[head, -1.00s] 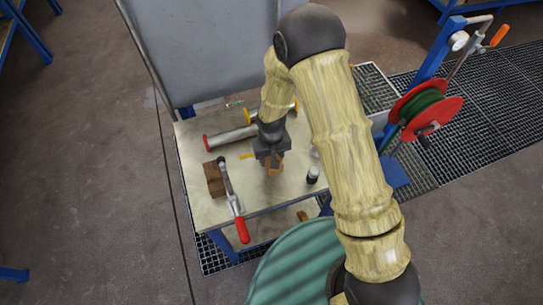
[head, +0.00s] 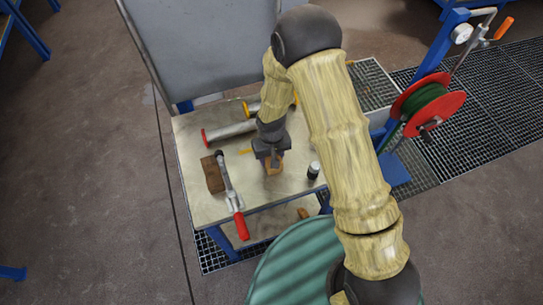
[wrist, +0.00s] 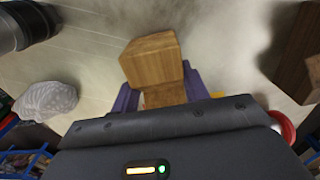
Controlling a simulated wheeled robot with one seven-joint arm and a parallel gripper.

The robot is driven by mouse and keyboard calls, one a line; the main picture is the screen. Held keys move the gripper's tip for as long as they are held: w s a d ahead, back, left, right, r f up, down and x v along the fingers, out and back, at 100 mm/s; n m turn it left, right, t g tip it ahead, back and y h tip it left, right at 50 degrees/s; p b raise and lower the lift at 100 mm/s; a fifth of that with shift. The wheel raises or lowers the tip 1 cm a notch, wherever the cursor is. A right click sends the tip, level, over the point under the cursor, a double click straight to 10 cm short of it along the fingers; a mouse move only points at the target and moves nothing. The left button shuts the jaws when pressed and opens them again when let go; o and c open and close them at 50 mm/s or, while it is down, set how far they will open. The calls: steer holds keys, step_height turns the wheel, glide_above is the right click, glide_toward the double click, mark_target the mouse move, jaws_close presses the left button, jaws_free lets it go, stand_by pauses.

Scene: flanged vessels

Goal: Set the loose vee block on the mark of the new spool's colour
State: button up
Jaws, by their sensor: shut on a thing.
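My gripper (head: 272,162) is shut on a wooden vee block (head: 274,169) over the front middle of the table. In the wrist view the block (wrist: 151,60) sits between the purple fingers. Whether its underside touches the table is not clear. A spool with red flanges (head: 230,133) lies at the left of the table. A second spool with yellow flanges (head: 252,107) lies behind it, partly hidden by my arm. A small yellow mark (head: 245,151) shows on the tabletop left of the gripper. Other marks are not visible.
Another wooden block (head: 213,174) stands at the left beside a toggle clamp with a red handle (head: 241,226). A small dark-topped cylinder (head: 313,170) stands right of the gripper. A grey panel (head: 205,50) rises behind the table. A red reel (head: 428,103) stands at the right.

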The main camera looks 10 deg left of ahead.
steer(key=shift+f, duration=0.3)
steer(key=o, duration=1.1)
steer(key=shift+o, duration=0.2)
steer(key=shift+w, duration=0.1)
steer(key=shift+w+d, duration=0.1)
steer(key=shift+d, duration=0.05)
steer(key=shift+r+b, duration=0.3)
steer(key=shift+r, duration=0.4)
step_height(320, 180, up, 16)
steer(key=b, duration=0.1)
steer(key=shift+a, duration=0.2)
